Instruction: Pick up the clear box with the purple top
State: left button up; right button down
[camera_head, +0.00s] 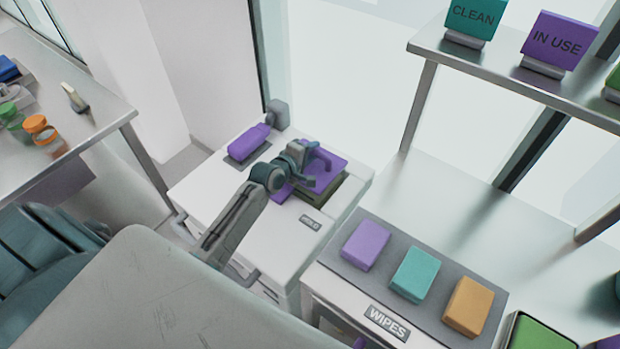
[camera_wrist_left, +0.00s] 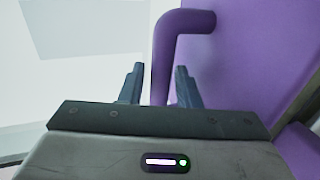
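A box with a purple top (camera_head: 329,178) sits on the white cabinet (camera_head: 245,225) marked HOLD. Its side below the lid looks dark greenish, and my gripper hides part of the lid. My left gripper (camera_head: 315,168) is over the lid. In the left wrist view the purple lid (camera_wrist_left: 255,50) fills the right side, with a bent purple handle (camera_wrist_left: 185,22) rising from it. The left gripper (camera_wrist_left: 158,88) is open there, with one finger on each side of the handle; I cannot tell whether either touches it. My right gripper is not in view.
A purple bottle-like item (camera_head: 250,142) lies on the cabinet behind. A WIPES stand (camera_head: 338,265) at right holds purple, teal and orange blocks. A metal shelf (camera_head: 510,80) carries CLEAN and IN USE signs. A metal table (camera_head: 95,110) with jars stands left.

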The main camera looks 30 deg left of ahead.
pick_arm(q)
jog(key=shift+w+f, duration=0.25)
jog(key=shift+w, duration=0.25)
jog(key=shift+s, duration=0.1)
grip_shut()
dwell(0.9)
jog(key=shift+r, duration=0.15)
